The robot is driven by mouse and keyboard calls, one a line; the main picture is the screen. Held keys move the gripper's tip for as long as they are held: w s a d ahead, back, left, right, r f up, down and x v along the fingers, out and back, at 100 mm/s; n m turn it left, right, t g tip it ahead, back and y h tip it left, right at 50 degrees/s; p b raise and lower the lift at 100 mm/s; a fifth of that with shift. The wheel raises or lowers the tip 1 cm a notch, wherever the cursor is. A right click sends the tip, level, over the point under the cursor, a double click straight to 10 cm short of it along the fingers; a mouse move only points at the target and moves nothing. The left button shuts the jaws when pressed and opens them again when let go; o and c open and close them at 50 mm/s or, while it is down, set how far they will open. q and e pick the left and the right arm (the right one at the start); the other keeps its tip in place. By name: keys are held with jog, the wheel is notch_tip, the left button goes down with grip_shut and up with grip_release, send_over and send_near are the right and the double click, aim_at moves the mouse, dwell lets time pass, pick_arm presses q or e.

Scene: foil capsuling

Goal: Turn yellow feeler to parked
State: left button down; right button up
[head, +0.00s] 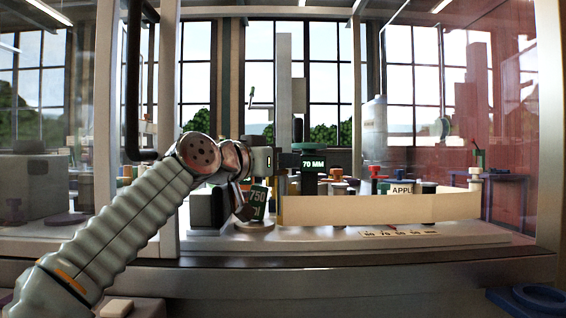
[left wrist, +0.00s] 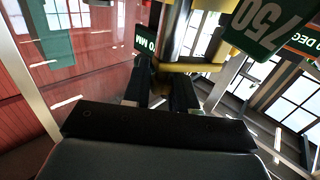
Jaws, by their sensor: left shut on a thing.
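In the head view my left gripper (head: 244,186) reaches in behind the green 750 sign (head: 258,197), left of the 70 MM display (head: 313,163). A thin yellow strip (head: 281,210) shows at the left end of the cream band. My right gripper is not in view.
A dark block (head: 208,208) stands left of the 750 sign. Clear side panels and frame posts (head: 168,120) enclose the machine.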

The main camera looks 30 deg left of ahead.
pick_arm(q)
jog(key=shift+f, duration=0.1)
jog(key=c, duration=0.9)
grip_release()
jog(key=shift+c, duration=0.2)
notch_tip(320, 180, up, 4)
jog(key=shift+f+p, duration=0.1)
jog(key=shift+p, duration=1.15)
jog(key=s+d+r+p, duration=0.3)
jog(key=s+d+r, duration=0.4)
jog(key=s, duration=0.5)
notch_tip(320, 180, up, 2)
jog(key=shift+d+r+p, duration=0.15)
jog(key=shift+d+p, duration=0.05)
jog(key=shift+p, duration=0.2)
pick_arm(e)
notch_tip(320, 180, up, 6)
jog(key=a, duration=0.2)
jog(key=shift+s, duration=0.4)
